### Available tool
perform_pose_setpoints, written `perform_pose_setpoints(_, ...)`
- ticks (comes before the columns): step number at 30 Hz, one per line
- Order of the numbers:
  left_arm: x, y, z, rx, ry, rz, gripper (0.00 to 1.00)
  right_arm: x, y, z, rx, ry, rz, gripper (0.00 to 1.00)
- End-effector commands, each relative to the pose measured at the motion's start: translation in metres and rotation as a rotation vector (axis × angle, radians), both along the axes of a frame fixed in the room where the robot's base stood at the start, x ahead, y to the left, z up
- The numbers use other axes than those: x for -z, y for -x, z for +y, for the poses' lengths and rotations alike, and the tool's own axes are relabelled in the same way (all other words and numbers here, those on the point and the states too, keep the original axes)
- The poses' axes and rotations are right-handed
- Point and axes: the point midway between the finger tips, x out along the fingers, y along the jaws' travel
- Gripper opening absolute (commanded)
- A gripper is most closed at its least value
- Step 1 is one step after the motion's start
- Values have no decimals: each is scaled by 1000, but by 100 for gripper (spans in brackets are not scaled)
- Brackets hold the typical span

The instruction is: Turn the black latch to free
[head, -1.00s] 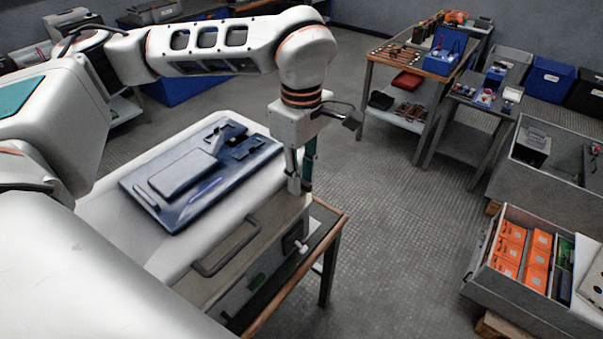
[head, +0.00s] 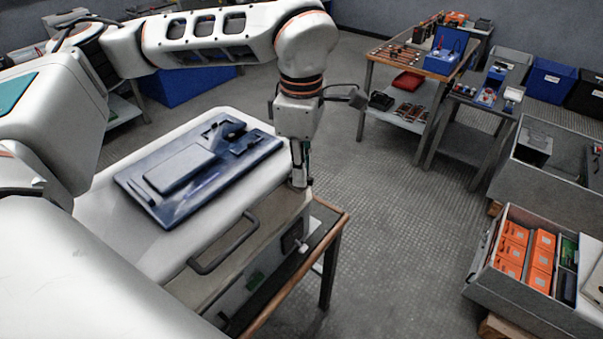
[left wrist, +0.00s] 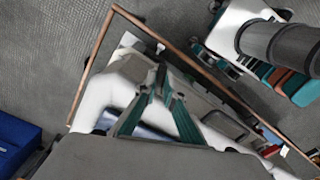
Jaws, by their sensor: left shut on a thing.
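My left gripper (head: 300,182) points down at the right front corner of the white cabinet (head: 120,228), above the face with the grey handle (head: 225,245). Its fingers are close together and shut on a small part at the cabinet's edge, taken to be the black latch. The latch is hidden by the fingertips in the head view, so its angle cannot be told. In the left wrist view the green-sided fingers (left wrist: 160,88) converge over the cabinet's edge. My right gripper is in neither view.
A dark blue panel (head: 135,190) lies on the cabinet top beside the gripper. A wooden-edged table (head: 325,235) carries the cabinet. A bin of orange boxes (head: 515,250) stands at the right, and a tool bench (head: 385,60) behind. The floor between is clear.

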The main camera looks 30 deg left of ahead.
Motion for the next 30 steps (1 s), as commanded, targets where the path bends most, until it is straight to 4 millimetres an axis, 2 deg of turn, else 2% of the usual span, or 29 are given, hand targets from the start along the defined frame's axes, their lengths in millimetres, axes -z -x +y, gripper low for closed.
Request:
perform_pose_setpoints(12,0,-1,0,-398,0,-1,0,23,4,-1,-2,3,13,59)
perform_pose_setpoints(30,-1,-1,0,-905,1,-3,0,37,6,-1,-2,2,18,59)
